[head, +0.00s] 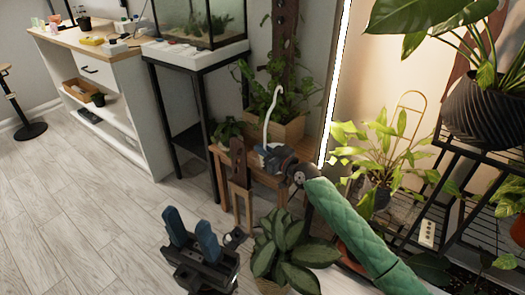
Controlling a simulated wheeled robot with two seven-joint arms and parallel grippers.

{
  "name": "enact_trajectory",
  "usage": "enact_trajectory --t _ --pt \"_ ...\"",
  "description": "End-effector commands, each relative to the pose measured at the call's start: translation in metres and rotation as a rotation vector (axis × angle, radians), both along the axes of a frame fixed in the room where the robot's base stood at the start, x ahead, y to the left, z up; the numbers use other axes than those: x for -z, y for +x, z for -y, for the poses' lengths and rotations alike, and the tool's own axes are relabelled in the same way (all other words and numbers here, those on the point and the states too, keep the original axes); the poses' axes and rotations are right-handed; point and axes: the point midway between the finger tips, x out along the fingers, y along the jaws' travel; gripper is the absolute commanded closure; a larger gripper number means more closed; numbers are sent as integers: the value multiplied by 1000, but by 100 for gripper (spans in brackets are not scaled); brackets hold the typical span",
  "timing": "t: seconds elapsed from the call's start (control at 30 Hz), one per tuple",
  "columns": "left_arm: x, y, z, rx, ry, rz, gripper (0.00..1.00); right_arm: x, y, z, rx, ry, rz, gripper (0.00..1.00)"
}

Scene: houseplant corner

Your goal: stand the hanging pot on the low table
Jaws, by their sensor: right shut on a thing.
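My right gripper (268,156), at the end of the green-sleeved arm, is shut at the low wooden table (262,180). A thin white hook (268,115) stands upright from its jaws, with its curved top in front of leaves. It looks like the hanger of the hanging pot. I cannot make out the pot's body, which is hidden or merges with the gripper. I cannot tell whether it touches the table top. My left gripper (188,220) is open and empty, low over the floor in front of the table, its two blue fingers apart.
A wooden planter (289,130) with a leafy plant stands at the table's back. A broad-leaved plant (284,252) stands in front, between my arms. A black-framed tank stand (195,75) is behind left. A black plant rack (460,150) is right. Floor at left (70,220) is clear.

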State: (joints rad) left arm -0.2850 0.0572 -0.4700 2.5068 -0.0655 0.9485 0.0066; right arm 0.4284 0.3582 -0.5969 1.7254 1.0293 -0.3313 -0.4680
Motion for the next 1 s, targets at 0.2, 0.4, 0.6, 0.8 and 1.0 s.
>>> enact_trajectory --t 0.2,0.4,0.6,0.8,1.0 --pt "6 0 0 1 -4 -8 64 4 0 0 0 -1 1 100" --pt "4 0 0 2 -3 -9 64 2 0 0 0 0 0 70" --pt "3 -1 0 2 -3 -7 64 1 0 0 0 0 0 70" --pt "0 -1 -1 -3 2 -2 64 0 -7 8 1 -3 0 70" --pt "-2 -2 -2 -9 8 -2 64 0 -30 31 1 -4 -1 70"
